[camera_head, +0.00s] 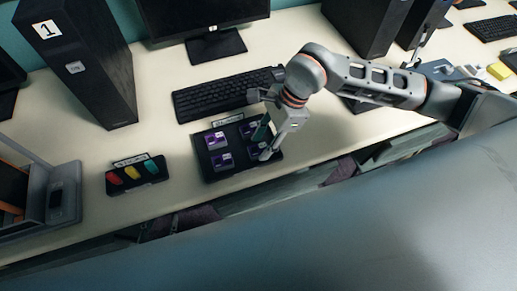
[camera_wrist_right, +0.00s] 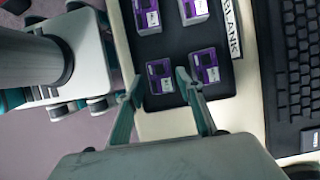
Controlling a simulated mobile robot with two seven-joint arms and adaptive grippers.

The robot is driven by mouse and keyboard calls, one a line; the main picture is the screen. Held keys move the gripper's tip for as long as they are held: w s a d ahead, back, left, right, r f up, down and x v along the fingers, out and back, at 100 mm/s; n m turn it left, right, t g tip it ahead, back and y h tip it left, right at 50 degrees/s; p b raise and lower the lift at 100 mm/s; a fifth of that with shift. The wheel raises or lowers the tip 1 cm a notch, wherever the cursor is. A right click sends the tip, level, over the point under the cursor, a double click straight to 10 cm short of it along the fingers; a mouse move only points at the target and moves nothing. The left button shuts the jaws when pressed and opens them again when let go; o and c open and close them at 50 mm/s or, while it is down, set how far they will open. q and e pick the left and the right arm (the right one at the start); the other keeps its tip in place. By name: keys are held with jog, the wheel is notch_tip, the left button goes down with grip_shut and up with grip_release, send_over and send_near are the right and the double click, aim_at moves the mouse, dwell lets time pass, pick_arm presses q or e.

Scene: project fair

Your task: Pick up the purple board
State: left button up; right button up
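Several purple boards with pale labels, such as the left ones (camera_head: 215,140) and (camera_head: 222,161), lie in a black tray (camera_head: 236,172) on the desk. My right gripper (camera_head: 262,145) is over the right side of this tray, partly hiding the boards there. In the right wrist view, its fingers (camera_wrist_right: 158,82) are apart, with one purple board (camera_wrist_right: 160,76) showing between the fingertips and nothing visibly gripped. Another purple board (camera_wrist_right: 205,66) is just beyond the right finger. I cannot tell the fingertips' height above the board. My left gripper is not in view.
A black keyboard (camera_head: 222,95) lies just behind the tray. A smaller tray (camera_head: 136,174) with red, yellow and teal pieces is to the left. A black tower marked 1 (camera_head: 85,65) and a monitor stand (camera_head: 215,46) are behind. The desk's front edge is close to the tray.

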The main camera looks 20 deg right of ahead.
jog(key=shift+x, duration=0.75)
jog(key=c, duration=0.8)
jog(key=shift+r, duration=0.1)
jog(key=shift+c, duration=0.2)
